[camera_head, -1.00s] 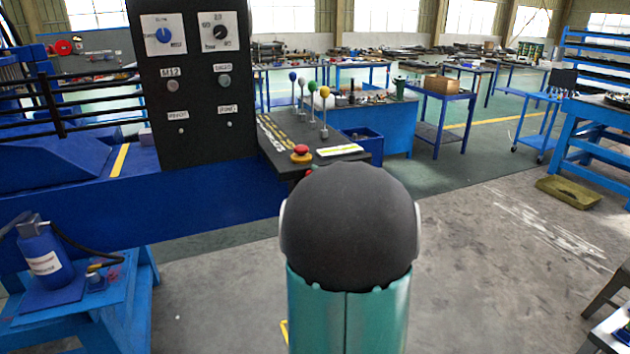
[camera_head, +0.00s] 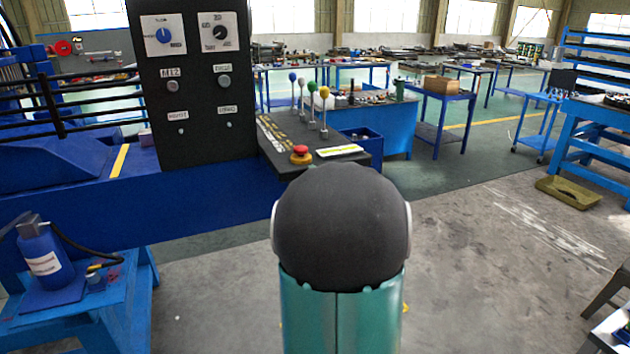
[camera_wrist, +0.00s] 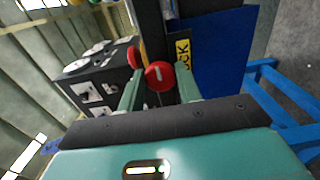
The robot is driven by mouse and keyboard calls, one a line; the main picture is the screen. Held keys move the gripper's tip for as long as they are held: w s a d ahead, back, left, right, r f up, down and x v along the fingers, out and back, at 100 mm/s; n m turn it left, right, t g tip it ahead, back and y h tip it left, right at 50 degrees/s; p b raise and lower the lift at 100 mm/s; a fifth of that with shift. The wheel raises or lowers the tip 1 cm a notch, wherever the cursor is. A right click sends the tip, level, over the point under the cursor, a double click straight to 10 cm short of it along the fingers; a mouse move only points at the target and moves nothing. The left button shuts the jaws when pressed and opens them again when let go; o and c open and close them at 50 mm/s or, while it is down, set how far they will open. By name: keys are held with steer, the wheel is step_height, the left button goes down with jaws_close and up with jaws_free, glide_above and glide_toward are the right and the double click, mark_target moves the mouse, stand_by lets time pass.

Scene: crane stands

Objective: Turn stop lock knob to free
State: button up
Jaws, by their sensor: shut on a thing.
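In the wrist view a round red knob (camera_wrist: 158,75) with a pale mark on its face sits between the two green fingers of my gripper (camera_wrist: 160,84). My gripper is shut on this knob. A yellow label (camera_wrist: 183,52) with black letters ending in "CK" is just right of the knob, on a dark post. In the camera_head view my own arm blocks the middle, and neither the knob nor my gripper shows there. I cannot read the knob's setting for sure.
Another red part (camera_wrist: 133,57) is close left of the knob. A black control panel (camera_head: 195,130) with dials stands at the left. A console (camera_head: 280,145) carries a red mushroom button (camera_head: 301,154) and levers. A blue stand (camera_head: 130,315) bears a blue extinguisher (camera_head: 42,258).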

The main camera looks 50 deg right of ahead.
steer(key=o, duration=0.9)
steer(key=shift+o, duration=0.2)
steer(key=shift+s, duration=0.1)
steer(key=v, duration=1.3)
steer(key=shift+s+a, duration=0.2)
steer(key=shift+s, duration=0.05)
